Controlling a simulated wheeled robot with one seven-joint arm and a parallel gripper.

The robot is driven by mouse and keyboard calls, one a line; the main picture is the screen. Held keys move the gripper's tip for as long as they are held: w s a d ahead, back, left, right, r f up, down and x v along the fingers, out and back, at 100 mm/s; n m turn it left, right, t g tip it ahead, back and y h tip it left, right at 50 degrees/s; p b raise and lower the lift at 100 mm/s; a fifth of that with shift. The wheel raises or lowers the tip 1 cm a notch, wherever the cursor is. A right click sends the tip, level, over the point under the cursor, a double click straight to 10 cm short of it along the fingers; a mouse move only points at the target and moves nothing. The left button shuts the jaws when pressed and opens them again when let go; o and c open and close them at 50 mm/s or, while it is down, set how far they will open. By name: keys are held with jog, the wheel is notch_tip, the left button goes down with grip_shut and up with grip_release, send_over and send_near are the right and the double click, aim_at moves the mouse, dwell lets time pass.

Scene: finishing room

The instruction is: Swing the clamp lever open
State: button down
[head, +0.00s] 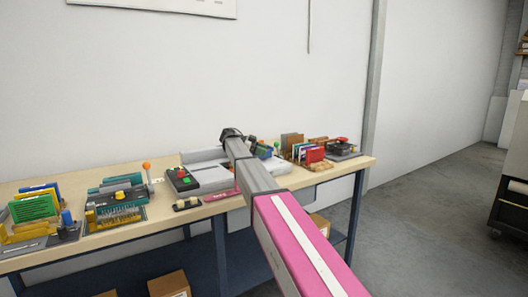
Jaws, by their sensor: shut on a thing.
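My arm reaches over the workbench, and its dark end with my gripper (231,134) is above the back of the bench, right of the grey machine. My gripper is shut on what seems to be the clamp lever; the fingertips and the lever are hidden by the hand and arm. Just right of the hand a small green part (252,141), a blue fixture (263,152) and an orange knob (276,144) show, partly covered by my arm. I cannot tell which of these belong to the clamp.
The workbench (120,238) holds a grey machine with a button box (182,180), a teal fixture with an orange-knobbed lever (147,167), a green and yellow rack (35,207), and coloured panels (300,150) at right. Boxes (170,284) sit below.

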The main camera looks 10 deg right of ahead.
jog(key=shift+f, duration=0.2)
jog(key=c, duration=0.8)
grip_release()
jog(key=shift+r, duration=0.1)
jog(key=shift+a, duration=0.1)
jog(key=shift+w+a+r, duration=0.2)
jog(key=shift+a+r, duration=0.15)
jog(key=shift+a, duration=0.25)
jog(key=v, duration=0.9)
jog(key=shift+a, duration=0.15)
